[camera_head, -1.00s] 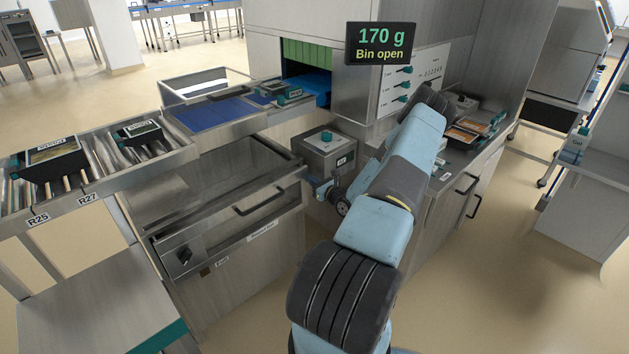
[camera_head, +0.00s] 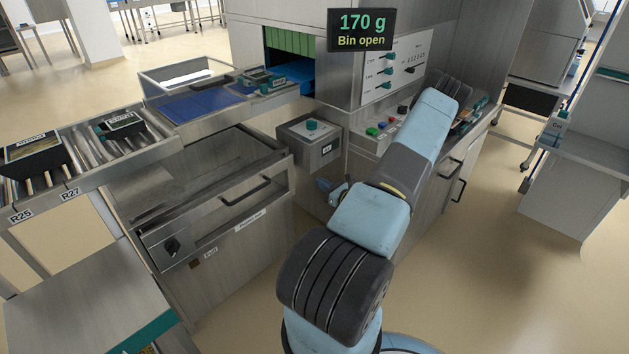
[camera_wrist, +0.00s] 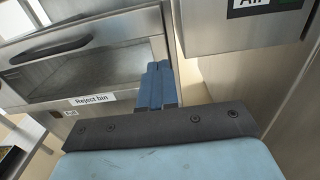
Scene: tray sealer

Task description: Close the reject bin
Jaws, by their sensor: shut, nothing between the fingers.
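The reject bin (camera_head: 215,226) is a steel drawer under the conveyor, pulled out so its hollow inside shows from above. A dark bar handle (camera_head: 246,191) is on its front. The wrist view shows the bin's front with its "Reject bin" label (camera_wrist: 92,100) and the handle (camera_wrist: 50,50) at upper left. My gripper (camera_wrist: 159,68) is shut and empty, its blue fingers pointing toward the bin's right end. In the head view my gripper (camera_head: 324,185) is small, partly hidden by my arm, right of the bin and apart from the handle. The display (camera_head: 361,30) reads "170 g" and "Bin open".
A roller conveyor (camera_head: 80,155) with black trays lies left. A table (camera_head: 80,300) stands front left. Floor is clear at right.

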